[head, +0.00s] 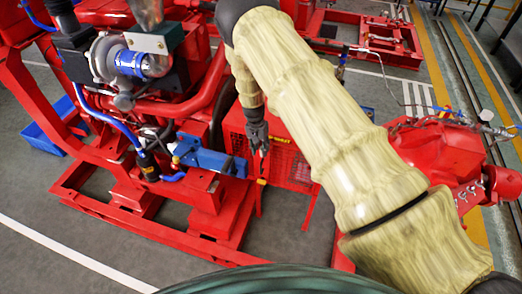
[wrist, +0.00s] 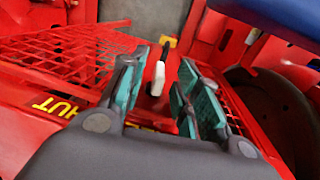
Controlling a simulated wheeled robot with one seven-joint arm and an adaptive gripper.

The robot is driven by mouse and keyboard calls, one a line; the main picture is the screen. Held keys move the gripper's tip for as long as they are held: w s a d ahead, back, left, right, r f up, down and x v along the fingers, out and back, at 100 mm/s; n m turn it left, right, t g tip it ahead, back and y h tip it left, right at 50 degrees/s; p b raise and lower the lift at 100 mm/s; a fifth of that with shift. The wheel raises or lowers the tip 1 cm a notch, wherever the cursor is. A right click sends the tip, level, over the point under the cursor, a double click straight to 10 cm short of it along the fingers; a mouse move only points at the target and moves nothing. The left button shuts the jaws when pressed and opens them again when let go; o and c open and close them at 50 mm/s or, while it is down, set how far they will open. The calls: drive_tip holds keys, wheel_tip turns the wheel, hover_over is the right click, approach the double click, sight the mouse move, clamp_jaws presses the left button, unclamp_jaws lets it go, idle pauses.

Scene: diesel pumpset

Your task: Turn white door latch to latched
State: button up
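The white door latch (wrist: 157,78) shows in the wrist view as a small white lever with a dark part at its far end. It appears between the two fingers of my gripper (wrist: 163,62), against red metal. The fingers have teal pads and stand apart, with visible gaps beside the latch, so they are not closed on it. In the head view my gripper (head: 261,150) points down at the front of the red mesh guard (head: 288,163). The latch is too small there to make out surely.
The red mesh panel also lies left of my gripper in the wrist view (wrist: 70,55), with yellow lettering (wrist: 55,106). A blue part (head: 212,160) and the red engine frame (head: 205,225) stand close to the left in the head view. Grey floor (head: 275,235) is open in front.

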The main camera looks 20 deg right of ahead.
drive_tip(key=shift+d+f, duration=0.1)
drive_tip(key=shift+f, duration=1)
clamp_jaws()
drive_tip(key=shift+s+d+t+y, duration=0.15)
drive_tip(key=shift+t+y, duration=0.25)
drive_tip(key=shift+y, duration=0.3)
unclamp_jaws()
